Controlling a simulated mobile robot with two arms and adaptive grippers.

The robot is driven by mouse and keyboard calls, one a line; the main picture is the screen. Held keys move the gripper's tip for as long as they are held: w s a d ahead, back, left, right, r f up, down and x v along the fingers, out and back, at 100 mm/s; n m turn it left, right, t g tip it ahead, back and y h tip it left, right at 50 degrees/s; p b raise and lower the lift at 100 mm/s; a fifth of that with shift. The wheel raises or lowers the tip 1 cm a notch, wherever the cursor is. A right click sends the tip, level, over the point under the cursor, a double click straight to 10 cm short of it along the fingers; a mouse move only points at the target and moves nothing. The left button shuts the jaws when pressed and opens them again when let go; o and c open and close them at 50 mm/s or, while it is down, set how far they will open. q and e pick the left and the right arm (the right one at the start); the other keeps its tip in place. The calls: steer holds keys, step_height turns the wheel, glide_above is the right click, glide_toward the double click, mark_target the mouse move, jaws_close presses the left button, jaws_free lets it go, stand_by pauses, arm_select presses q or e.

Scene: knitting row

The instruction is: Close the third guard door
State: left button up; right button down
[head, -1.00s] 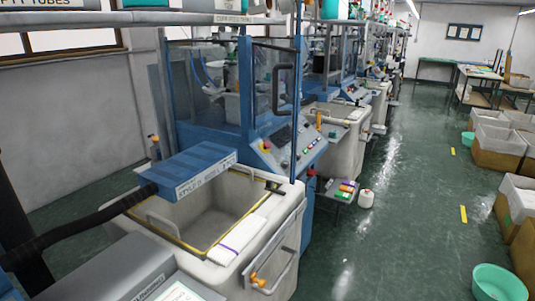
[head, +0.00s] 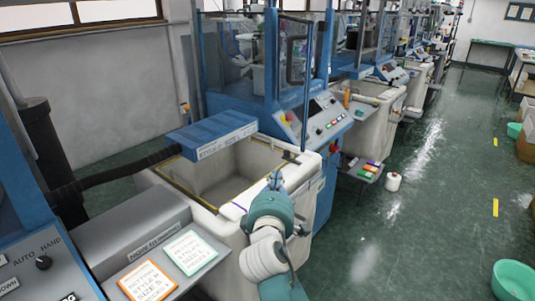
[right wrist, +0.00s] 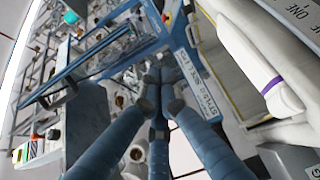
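The nearest knitting machine in full view has a clear guard door (head: 318,50) with a dark handle (head: 297,52). The door appears to stand out from the machine front, over the control panel; I cannot tell its exact angle. No number marks it as the third. My right gripper (head: 275,181) is low in front of this machine, above the near rim of its grey bin, apart from the door. In the right wrist view its blue fingers (right wrist: 159,77) converge with tips together, and nothing shows between them. My left gripper is out of view.
A grey bin (head: 291,172) juts out below the machine, with a blue box (head: 212,134) over its far side. The green aisle floor (head: 400,240) is mostly clear.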

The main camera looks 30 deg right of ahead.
steer(key=w+d+r+p, duration=0.2)
steer(key=w+d+p, duration=0.2)
steer(key=d, duration=0.5)
steer(key=shift+w+d+r+t, duration=0.25)
steer(key=shift+w+t, duration=0.05)
steer(key=shift+w, duration=0.95)
